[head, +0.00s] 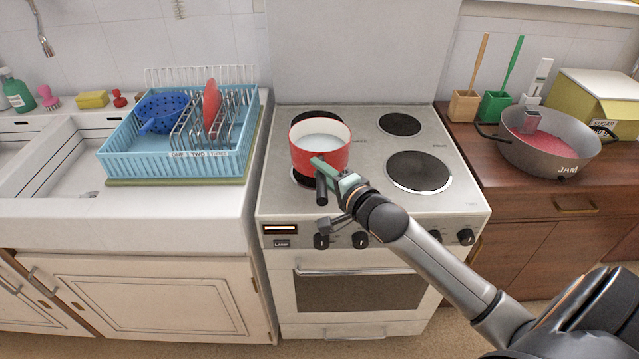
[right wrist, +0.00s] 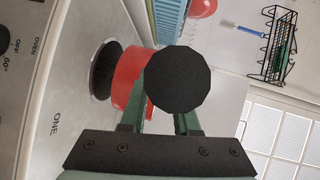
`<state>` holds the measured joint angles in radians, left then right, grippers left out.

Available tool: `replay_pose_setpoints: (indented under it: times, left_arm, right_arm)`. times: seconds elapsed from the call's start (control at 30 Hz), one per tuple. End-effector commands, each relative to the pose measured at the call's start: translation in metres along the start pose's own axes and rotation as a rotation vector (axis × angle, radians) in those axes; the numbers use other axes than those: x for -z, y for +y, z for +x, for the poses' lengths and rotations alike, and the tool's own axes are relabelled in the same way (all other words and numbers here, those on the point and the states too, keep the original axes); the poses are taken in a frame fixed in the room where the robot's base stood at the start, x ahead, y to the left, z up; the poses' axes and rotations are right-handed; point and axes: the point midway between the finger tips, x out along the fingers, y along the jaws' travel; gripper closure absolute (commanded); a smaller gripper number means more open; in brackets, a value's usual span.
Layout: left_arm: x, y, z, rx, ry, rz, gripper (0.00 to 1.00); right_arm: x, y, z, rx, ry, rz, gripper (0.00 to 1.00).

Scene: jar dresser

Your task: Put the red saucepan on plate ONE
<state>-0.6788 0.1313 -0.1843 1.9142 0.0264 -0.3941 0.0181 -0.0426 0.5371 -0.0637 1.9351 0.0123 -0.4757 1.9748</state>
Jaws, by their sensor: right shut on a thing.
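The red saucepan (head: 335,157), white inside, is upright at the left side of the stove top, over the front left plate (head: 300,179), which it partly hides. My right gripper (head: 331,172) is shut on its black handle (head: 321,190), which points to the stove front. In the right wrist view, the round handle end (right wrist: 187,80) sits between my green fingers (right wrist: 160,123), with the red pan (right wrist: 129,75) beyond. A black plate (right wrist: 104,70) lies close under it, and the word ONE is printed nearby. I cannot tell whether the pan touches the plate. My left gripper is out of view.
Another plate (head: 318,117) is partly hidden behind the pan. The two right plates (head: 400,124) are bare. A blue dish rack (head: 180,165) stands left of the stove. A jam pan (head: 545,155) stands on the brown counter at right. Knobs (head: 361,241) line the stove front.

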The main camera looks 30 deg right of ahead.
Motion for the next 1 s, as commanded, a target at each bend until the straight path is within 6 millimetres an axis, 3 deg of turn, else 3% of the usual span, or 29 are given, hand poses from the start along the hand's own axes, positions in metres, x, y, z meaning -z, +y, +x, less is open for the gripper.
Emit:
replay_pose_setpoints:
  times: [0.1, 0.33, 0.73, 0.77, 1.0]
  left_arm:
    - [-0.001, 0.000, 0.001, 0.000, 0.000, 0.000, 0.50]
    - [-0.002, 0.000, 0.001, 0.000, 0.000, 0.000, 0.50]
    - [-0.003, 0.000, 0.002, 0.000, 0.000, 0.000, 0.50]
    - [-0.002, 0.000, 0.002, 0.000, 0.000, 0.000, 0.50]
    - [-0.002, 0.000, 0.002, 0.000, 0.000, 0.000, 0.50]
  right_arm:
    - [-0.001, 0.002, 0.008, 0.012, 0.000, -0.005, 1.00]
    - [-0.005, 0.030, 0.012, 0.009, -0.002, -0.004, 1.00]
    - [-0.006, 0.034, 0.013, 0.011, -0.002, -0.002, 1.00]
    - [-0.006, 0.037, 0.012, 0.001, -0.002, 0.001, 0.67]
    - [-0.006, 0.037, 0.012, 0.000, -0.001, 0.000, 0.40]
